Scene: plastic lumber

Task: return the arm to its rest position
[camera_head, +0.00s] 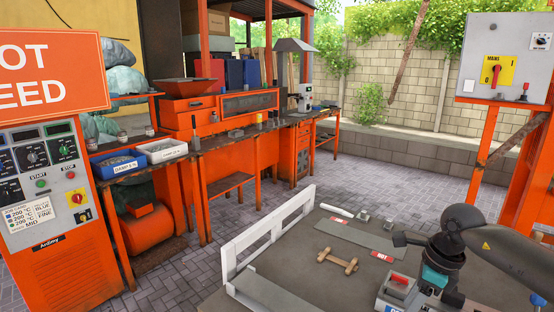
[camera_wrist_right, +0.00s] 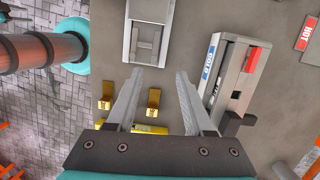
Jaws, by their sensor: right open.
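My right arm (camera_head: 500,250) comes in from the right in the head view and bends down over the table's near right part. Its teal wrist (camera_head: 436,277) shows there, but the fingertips are not clear. In the right wrist view my right gripper (camera_wrist_right: 158,76) is open, its two fingers apart with nothing held between them. It is above the grey tabletop (camera_wrist_right: 185,20). My left gripper is not in view.
Beside the right gripper are a grey device with a blue label and red part (camera_wrist_right: 233,80), a silver device (camera_wrist_right: 147,35) and small yellow pieces (camera_wrist_right: 105,96). A wooden piece (camera_head: 337,261) lies on the table. A white rail (camera_head: 262,240) edges its left side.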

